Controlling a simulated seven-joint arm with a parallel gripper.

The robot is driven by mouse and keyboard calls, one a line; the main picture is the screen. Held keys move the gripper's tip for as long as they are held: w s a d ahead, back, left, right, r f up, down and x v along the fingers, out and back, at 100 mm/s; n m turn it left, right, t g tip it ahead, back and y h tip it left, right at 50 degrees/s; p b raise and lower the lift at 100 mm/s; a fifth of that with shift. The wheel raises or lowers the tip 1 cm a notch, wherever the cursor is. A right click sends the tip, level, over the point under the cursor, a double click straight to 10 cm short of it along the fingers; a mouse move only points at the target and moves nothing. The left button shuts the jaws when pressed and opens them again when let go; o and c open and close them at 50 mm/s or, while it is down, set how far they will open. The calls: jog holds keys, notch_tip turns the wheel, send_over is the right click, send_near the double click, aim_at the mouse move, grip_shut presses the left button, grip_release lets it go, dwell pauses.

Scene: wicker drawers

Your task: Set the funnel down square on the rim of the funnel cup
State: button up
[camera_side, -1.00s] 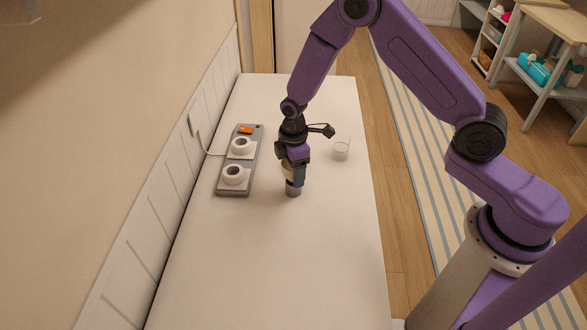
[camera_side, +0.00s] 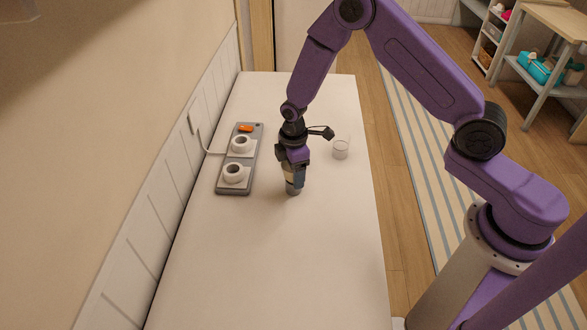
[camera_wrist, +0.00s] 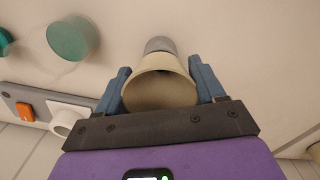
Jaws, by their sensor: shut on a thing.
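My gripper (camera_wrist: 160,85) is shut on the cream funnel (camera_wrist: 160,88), with one blue finger on each side of it in the wrist view. The funnel's wide dark mouth faces the wrist camera. In the side view the funnel (camera_side: 289,171) shows only as a pale strip between the fingers of my gripper (camera_side: 293,180). The grey funnel cup (camera_side: 294,190) stands on the table directly below. In the wrist view the cup (camera_wrist: 159,44) shows past the funnel's far end. I cannot tell whether funnel and cup touch.
A grey strip (camera_side: 249,158) with two white ring-shaped parts and an orange switch (camera_side: 246,128) lies left of my gripper, with a cord to the wall. The near half of the table (camera_side: 275,265) is clear.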

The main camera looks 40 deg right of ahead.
jog(key=shift+f, duration=0.7)
jog(key=o, duration=1.1)
notch_tip(320, 180, up, 18)
jog(key=shift+f, duration=0.25)
jog(key=s+d+r, duration=0.1)
jog(key=s+r, duration=0.1)
jog(key=s, duration=0.8)
jog(key=s+d+r+m, duration=0.1)
jog(key=s+d+r, duration=0.1)
jog(key=s, duration=0.9)
jog(key=s+d+r, duration=0.1)
jog(key=s+r, duration=0.2)
jog(key=s, duration=0.7)
jog(key=shift+s+d+r, duration=0.2)
jog(key=shift+s+d, duration=0.1)
jog(key=shift+d, duration=0.05)
